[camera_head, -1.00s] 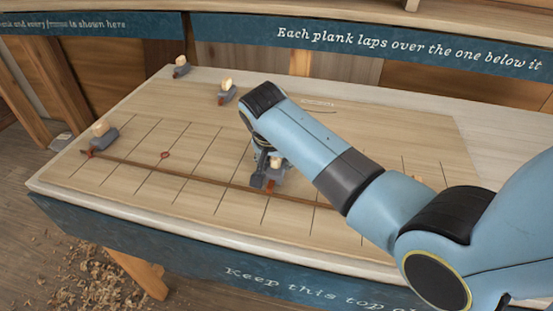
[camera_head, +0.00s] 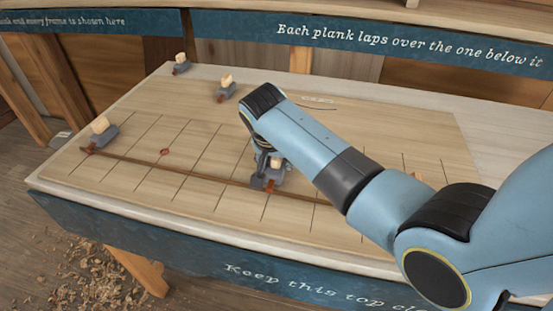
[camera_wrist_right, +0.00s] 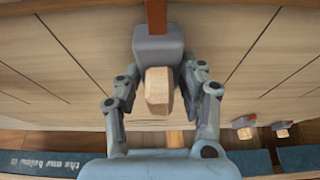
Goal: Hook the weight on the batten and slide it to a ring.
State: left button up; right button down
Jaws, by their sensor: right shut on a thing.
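My right gripper (camera_head: 268,178) is shut on a grey weight (camera_wrist_right: 158,45) with a pale wooden knob (camera_wrist_right: 158,88); its fingers close around the knob's sides in the wrist view. In the head view this weight is partly hidden by my wrist. Its red-brown hook (camera_head: 271,186) lies at the long brown batten (camera_head: 205,175); I cannot tell whether it is seated on it. A small red ring mark (camera_head: 165,152) lies on the board left of the gripper, just behind the batten. Another weight (camera_head: 106,136) sits at the batten's left end. My left gripper is out of view.
Two more weights stand at the back, one at the far left (camera_head: 181,66) and one nearer the middle (camera_head: 227,93). Dark lines cross the pale board (camera_head: 140,105). My right arm covers the board's right part. A blue sign (camera_head: 180,250) runs along the front edge.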

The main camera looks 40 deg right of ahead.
jog(key=shift+w, duration=0.15)
dwell(0.4)
jog(key=shift+w+d+b, duration=0.6)
jog(key=shift+w+d, duration=0.65)
jog(key=shift+d, duration=0.2)
jog(key=shift+w+d+b, duration=0.6)
jog(key=shift+w+d, duration=0.6)
jog(key=shift+d, duration=0.25)
jog(key=shift+f+p, duration=0.1)
jog(key=shift+p, duration=0.3)
jog(key=c, duration=0.7)
grip_release()
jog(key=shift+s, duration=0.1)
jog(key=shift+f, duration=0.1)
jog(key=v, duration=1.2)
